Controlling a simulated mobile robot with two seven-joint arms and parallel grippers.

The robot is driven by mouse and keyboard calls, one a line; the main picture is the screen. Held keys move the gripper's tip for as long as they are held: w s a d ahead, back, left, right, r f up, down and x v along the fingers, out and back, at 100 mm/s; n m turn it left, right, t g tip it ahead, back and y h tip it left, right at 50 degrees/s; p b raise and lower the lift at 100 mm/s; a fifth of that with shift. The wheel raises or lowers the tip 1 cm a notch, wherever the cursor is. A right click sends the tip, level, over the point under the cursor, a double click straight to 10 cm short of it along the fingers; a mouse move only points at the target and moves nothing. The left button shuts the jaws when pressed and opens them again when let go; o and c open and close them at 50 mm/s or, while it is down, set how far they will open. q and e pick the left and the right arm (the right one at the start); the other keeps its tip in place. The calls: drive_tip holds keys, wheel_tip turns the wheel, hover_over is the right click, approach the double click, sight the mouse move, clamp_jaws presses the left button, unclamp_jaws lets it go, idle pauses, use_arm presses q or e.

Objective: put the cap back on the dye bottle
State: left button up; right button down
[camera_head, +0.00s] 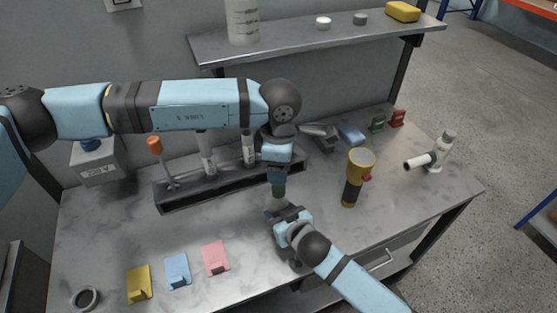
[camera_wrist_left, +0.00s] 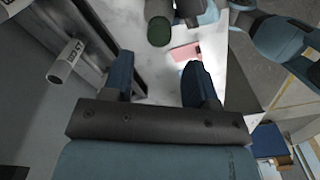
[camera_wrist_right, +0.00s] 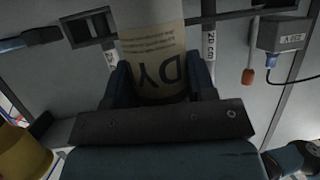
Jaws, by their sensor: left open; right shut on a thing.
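The dye bottle (camera_wrist_right: 158,50), with a cream "DY..." label, stands between the fingers of my right gripper (camera_wrist_right: 160,85), which is shut on it. My right gripper hides most of the bottle in the head view. A dark green round piece, apparently the cap (camera_head: 278,189), shows above my right gripper; its round face also shows in the left wrist view (camera_wrist_left: 159,31). I cannot tell whether it is fully seated on the bottle. My left gripper (camera_wrist_left: 158,70) is open and empty, pointing down just above the green piece.
A dark rack (camera_head: 190,200) with measuring tubes and an orange-handled tool stands behind. A yellow flashlight (camera_head: 356,175) stands right of my grippers. Yellow, blue and pink pieces (camera_head: 215,258) lie front left. A shelf (camera_head: 290,45) hangs above. The bench's front middle is clear.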

sight(279, 187)
use_arm(q)
drive_tip(key=n, duration=0.6)
drive_tip(key=shift+r+n, duration=0.25)
drive_tip(key=shift+n, duration=0.15)
drive_tip(key=n, duration=0.3)
drive_tip(key=shift+r+n, duration=0.15)
drive_tip(key=shift+n, duration=0.25)
drive_tip(key=n, duration=0.4)
drive_tip(key=shift+a+r+n, duration=0.1)
drive_tip(key=shift+r+n, duration=0.05)
drive_tip(key=shift+n, duration=0.15)
drive_tip(key=shift+f, duration=4)
drive_tip(key=shift+c, duration=0.5)
